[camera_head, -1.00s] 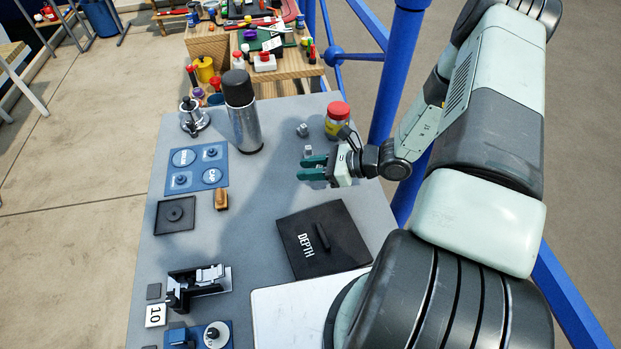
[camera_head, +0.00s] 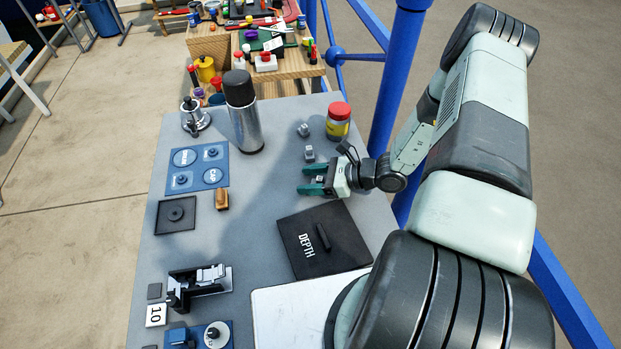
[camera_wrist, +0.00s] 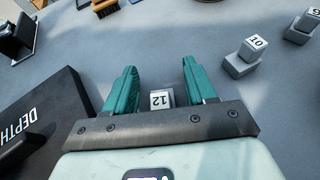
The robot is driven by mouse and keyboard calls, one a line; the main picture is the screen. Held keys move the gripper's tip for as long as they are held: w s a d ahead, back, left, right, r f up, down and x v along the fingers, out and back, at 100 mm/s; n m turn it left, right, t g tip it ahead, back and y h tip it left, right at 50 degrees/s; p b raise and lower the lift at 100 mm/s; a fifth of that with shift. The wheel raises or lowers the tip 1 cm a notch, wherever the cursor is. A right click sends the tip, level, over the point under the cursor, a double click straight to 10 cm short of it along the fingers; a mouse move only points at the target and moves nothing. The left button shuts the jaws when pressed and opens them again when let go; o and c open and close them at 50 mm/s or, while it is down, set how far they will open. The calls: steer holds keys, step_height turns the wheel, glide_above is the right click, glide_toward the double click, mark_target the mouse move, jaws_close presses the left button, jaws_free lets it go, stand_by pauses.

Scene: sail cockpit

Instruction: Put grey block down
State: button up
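A small grey block with a white face marked 12 (camera_wrist: 161,99) is between the fingers of my gripper (camera_wrist: 160,68) in the wrist view. The fingers are spread, with a visible gap on each side of the block. In the head view my gripper (camera_head: 304,180) is low over the grey table, with the block (camera_head: 320,179) between its green fingers. The gripper bar hides the block's near part, so I cannot tell whether it rests on the table. Two more grey blocks, marked 10 (camera_wrist: 240,66) and 9 (camera_wrist: 297,34), stand apart to the right in the wrist view.
A black DEPTH plate (camera_head: 345,249) with a handle lies just nearer than my gripper. A red-lidded yellow jar (camera_head: 338,124) and a steel flask (camera_head: 246,130) stand farther back. A brown brush (camera_head: 221,199) lies left. Bare table (camera_head: 265,185) lies left of my fingertips.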

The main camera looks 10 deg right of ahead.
steer(key=shift+r, duration=0.1)
steer(key=shift+s+d+r, duration=0.1)
steer(key=shift+d+r, duration=0.05)
steer(key=shift+d, duration=0.1)
steer(key=v, duration=1.1)
steer(key=shift+s+d+r, duration=0.1)
steer(key=shift+s+d, duration=0.05)
steer(key=shift+d, duration=0.05)
